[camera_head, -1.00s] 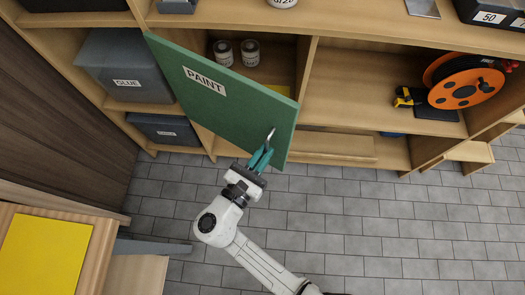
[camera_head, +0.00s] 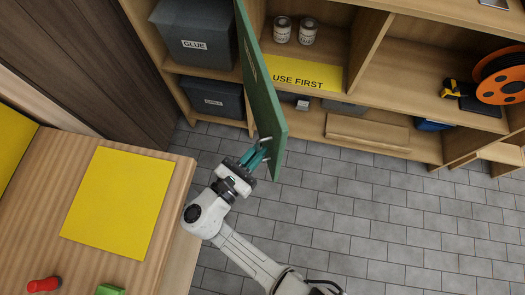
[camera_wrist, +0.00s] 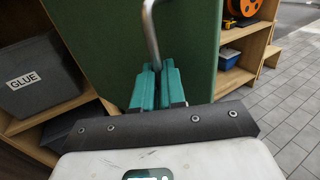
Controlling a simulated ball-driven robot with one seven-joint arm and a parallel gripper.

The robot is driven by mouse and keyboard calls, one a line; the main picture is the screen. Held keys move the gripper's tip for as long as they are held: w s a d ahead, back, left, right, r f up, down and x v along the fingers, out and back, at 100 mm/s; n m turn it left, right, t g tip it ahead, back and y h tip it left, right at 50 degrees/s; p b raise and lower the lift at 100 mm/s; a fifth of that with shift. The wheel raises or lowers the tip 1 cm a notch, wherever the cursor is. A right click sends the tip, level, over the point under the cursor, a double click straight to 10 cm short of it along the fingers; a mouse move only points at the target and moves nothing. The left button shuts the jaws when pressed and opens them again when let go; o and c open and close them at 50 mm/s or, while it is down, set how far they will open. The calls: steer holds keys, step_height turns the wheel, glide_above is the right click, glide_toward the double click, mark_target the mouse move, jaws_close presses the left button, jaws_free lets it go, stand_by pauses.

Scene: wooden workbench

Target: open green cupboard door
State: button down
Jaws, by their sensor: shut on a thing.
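The green cupboard door (camera_head: 262,100) stands well open, swung out from the wooden shelving, its edge toward the head camera. In the wrist view the door (camera_wrist: 192,50) fills the middle. Its metal handle (camera_wrist: 150,30) runs down between the teal fingers. My gripper (camera_head: 262,148) is shut on the handle near the door's free edge; the fingers also show in the wrist view (camera_wrist: 157,82). The cupboard inside shows two labelled cans (camera_head: 295,31) and a yellow "USE FIRST" sheet (camera_head: 303,72).
Grey bins, one marked GLUE (camera_head: 195,44), stand in the shelves left of the door. An orange reel (camera_head: 500,78) sits on the right shelf. A wooden table (camera_head: 165,220) with a yellow sheet (camera_head: 118,200) is at lower left. The tiled floor (camera_head: 370,215) at right is clear.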

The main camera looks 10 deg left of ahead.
steer(key=shift+w+a+r, duration=0.25)
steer(key=shift+w+r, duration=0.05)
steer(key=shift+w, duration=0.15)
steer(key=c, duration=1.2)
jaws_free()
steer(key=shift+c, duration=0.2)
steer(key=shift+f, duration=0.1)
steer(key=shift+s+d+f, duration=0.1)
